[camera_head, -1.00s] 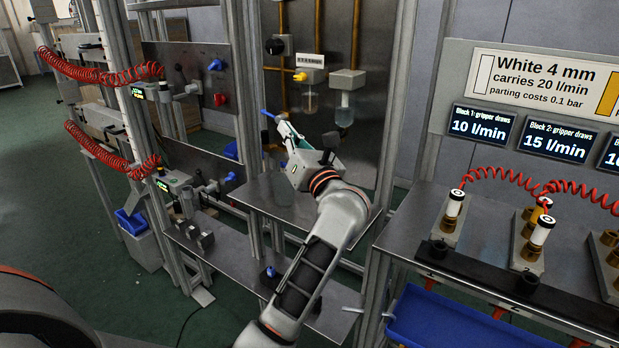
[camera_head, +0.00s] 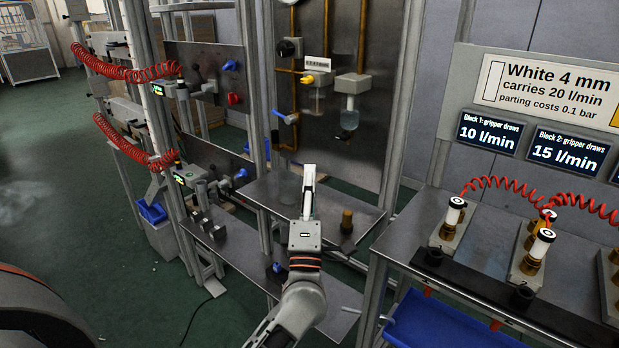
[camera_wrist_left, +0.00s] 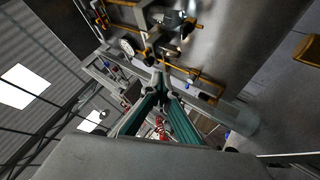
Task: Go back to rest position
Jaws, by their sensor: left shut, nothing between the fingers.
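My left gripper (camera_head: 309,170) is in the middle of the head view, above the steel shelf (camera_head: 265,192) in front of the upright panel. It points up and away from me. Its fingers are shut with nothing between them, and it appears apart from the panel fittings. In the left wrist view the green-sided fingers (camera_wrist_left: 163,82) meet at their tips, with the panel's pipes and gauge behind them. My right gripper is in neither view.
A brass fitting (camera_head: 346,222) stands on the shelf just right of my left arm. The panel has a blue-handled valve (camera_head: 286,115) and a glass-bowled unit (camera_head: 349,100). A bench with white-topped fittings (camera_head: 452,215) is at right. Red coiled hoses (camera_head: 125,70) hang at left.

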